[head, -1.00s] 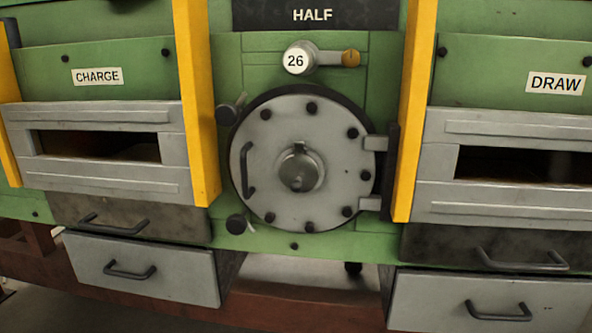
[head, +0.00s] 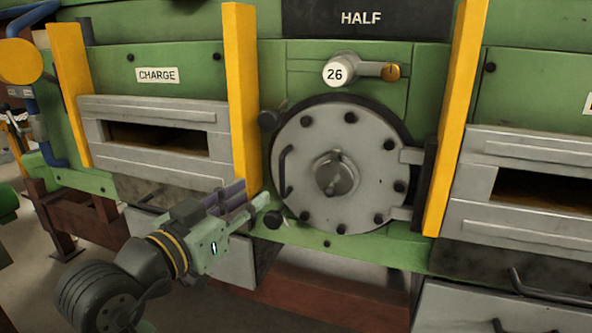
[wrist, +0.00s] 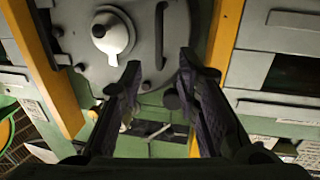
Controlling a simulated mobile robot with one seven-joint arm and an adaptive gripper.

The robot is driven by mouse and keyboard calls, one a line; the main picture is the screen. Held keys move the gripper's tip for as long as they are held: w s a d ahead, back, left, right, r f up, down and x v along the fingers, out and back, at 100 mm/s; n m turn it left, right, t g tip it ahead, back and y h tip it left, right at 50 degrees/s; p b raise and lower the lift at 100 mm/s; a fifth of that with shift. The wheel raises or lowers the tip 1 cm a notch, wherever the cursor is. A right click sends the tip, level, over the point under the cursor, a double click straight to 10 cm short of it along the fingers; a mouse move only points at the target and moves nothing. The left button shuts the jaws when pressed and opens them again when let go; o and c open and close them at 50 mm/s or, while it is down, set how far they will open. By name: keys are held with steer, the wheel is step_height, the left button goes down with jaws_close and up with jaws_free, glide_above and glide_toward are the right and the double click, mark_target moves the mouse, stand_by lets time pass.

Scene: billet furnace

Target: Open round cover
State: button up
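The round cover (head: 365,196) is a grey disc with dark bolts around its rim and a round hub (head: 335,174). It lies flat against the green furnace front, closed. Its dark bar handle (head: 286,170) is at the left edge, and its hinge (head: 408,156) is at the right. My gripper (head: 253,195) is below and left of the handle, apart from it. In the wrist view the cover (wrist: 128,68) and handle (wrist: 160,32) show beyond my two spread fingers, with nothing between them. The wrist view shows the scene turned over.
Dark knobs (head: 269,121) stand beside the cover's left edge. Yellow posts (head: 241,95) (head: 460,120) flank it. Slotted grey doors (head: 100,122) (head: 470,205) lie to either side. A drawer front (head: 225,262) is behind my arm. A small lever (head: 391,72) sits above the cover.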

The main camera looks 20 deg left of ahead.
mark_target(283, 191)
steer(key=p+x, duration=0.2)
steer(key=x, duration=0.8)
steer(key=shift+w+d+f, duration=0.1)
steer(key=shift+w+d, duration=0.05)
steer(key=shift+w, duration=0.15)
steer(key=shift+c, duration=0.2)
jaws_close()
